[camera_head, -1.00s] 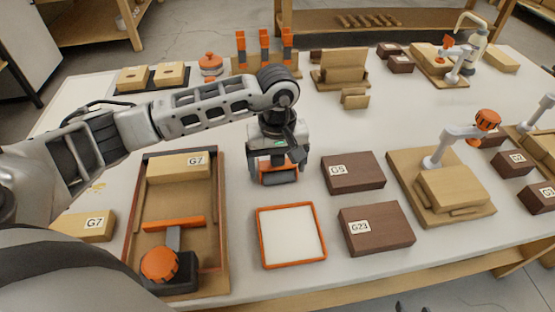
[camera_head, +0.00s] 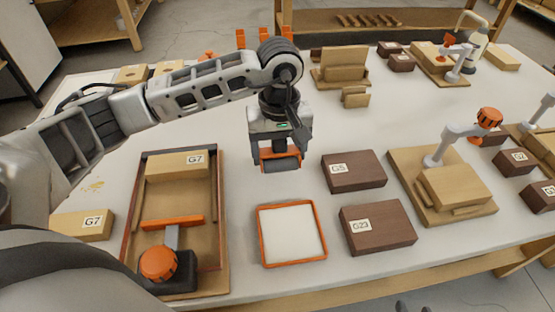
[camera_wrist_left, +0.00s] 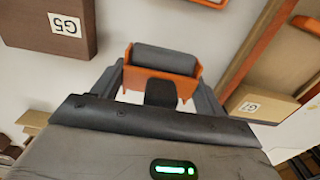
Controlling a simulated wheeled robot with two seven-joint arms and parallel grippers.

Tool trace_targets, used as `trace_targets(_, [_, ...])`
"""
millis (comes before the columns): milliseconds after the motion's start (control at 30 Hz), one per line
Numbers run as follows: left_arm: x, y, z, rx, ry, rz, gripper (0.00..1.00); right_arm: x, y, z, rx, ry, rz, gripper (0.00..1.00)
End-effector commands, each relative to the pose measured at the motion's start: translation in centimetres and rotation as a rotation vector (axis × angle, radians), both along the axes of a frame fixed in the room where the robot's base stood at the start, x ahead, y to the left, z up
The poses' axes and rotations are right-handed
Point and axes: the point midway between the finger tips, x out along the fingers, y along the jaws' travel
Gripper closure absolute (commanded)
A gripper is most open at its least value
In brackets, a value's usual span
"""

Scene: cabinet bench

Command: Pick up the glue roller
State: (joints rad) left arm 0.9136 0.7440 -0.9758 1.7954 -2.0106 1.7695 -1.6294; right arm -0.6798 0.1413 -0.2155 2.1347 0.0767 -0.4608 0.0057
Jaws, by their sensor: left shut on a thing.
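The glue roller (camera_head: 281,160) has an orange frame and a dark grey cylinder. My left gripper (camera_head: 280,146) is shut on it and holds it above the white table, behind the orange-rimmed white tray (camera_head: 262,240). In the left wrist view the roller (camera_wrist_left: 164,60) sits between the fingers (camera_wrist_left: 160,88), with its cylinder facing outward. Its grip is mostly hidden by the gripper. Small dark tips at the bottom edge of the head view look like my right gripper (camera_head: 411,307); their opening cannot be told.
Dark blocks G5 (camera_head: 354,171) and G23 (camera_head: 377,228) lie right of the tray. A wooden fixture (camera_head: 212,255) with block G7 (camera_head: 170,168) and an orange-knobbed clamp (camera_head: 159,264) stands left. Another clamp fixture (camera_head: 405,170) stands right. Open table lies behind the roller.

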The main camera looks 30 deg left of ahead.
Motion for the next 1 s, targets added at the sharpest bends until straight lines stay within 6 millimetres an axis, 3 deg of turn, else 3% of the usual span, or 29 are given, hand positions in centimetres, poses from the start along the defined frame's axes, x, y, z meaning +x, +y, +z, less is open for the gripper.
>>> trace_targets(267, [-2.6,-4.3,5.4,-0.001,-0.003,-0.011,0.52,0.1,0.0,0.0,0.006,-0.008,-0.001,0.64])
trace_targets(600, [-6.0,-9.6,8.0,-0.001,-0.001,-0.008,0.52,0.1,0.2,-0.1,0.02,-0.015,-0.004,0.64])
trace_targets(1000, [-7.2,-11.3,9.0,0.0,0.002,-0.003,0.52,0.1,0.2,-0.2,0.025,-0.012,-0.006,0.64])
